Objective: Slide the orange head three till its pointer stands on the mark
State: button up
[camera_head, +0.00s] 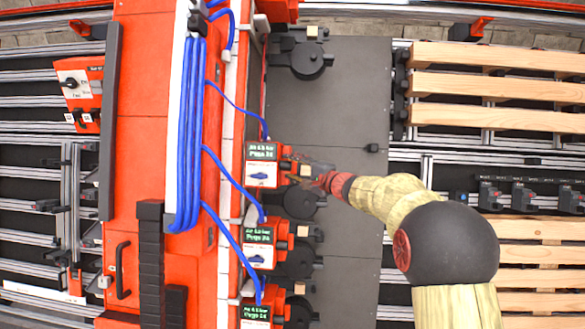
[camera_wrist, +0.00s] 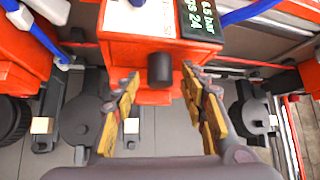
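Several orange heads with dark green displays stand in a column along the red beam in the head view: one in the middle (camera_head: 263,152), one below it (camera_head: 258,236) and one at the bottom (camera_head: 256,313). Which is number three is not readable. My gripper (camera_head: 308,172) is at the right side of the middle head. In the wrist view, an orange head (camera_wrist: 150,20) with a black knob (camera_wrist: 160,69) is straight ahead. My gripper's yellow-padded fingers (camera_wrist: 160,90) are open on either side of the knob, with gaps visible. I cannot make out the pointer or mark.
Blue hoses (camera_head: 186,130) run from the beam to the heads. Black round fittings with small tan blocks, one at the top (camera_head: 308,60), stand beside the heads. Wooden slats (camera_head: 495,87) lie at the right. A grey plate (camera_head: 345,110) lies between, mostly clear.

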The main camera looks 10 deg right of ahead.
jog(key=shift+c, duration=1.2)
jog(key=c, duration=0.8)
grip_shut()
